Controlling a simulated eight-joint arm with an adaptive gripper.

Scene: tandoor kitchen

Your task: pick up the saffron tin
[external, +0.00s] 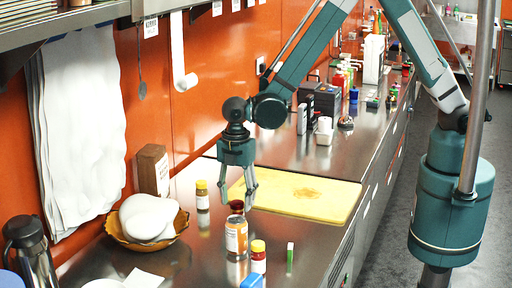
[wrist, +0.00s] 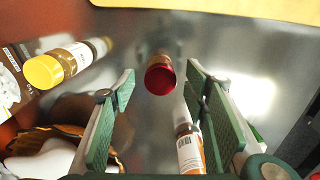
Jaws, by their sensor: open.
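My gripper (external: 238,190) is open and empty, pointing down above the steel counter. Below it stands a small container with a dark red lid (external: 236,205); in the wrist view the red lid (wrist: 160,78) lies between the open fingers, apart from both. No readable label marks the saffron tin, so I cannot tell for sure which container it is. A jar with an orange and white label (external: 236,238) stands just in front of the red-lidded one and partly hides it. It also shows near the right finger in the wrist view (wrist: 188,150).
A yellow-lidded jar (external: 202,196) stands to the left, another yellow-lidded jar (external: 258,258) nearer the camera. An orange bowl (external: 178,226) with white lumps is at left, before a brown box (external: 152,170). A yellow board (external: 330,207) lies to the right.

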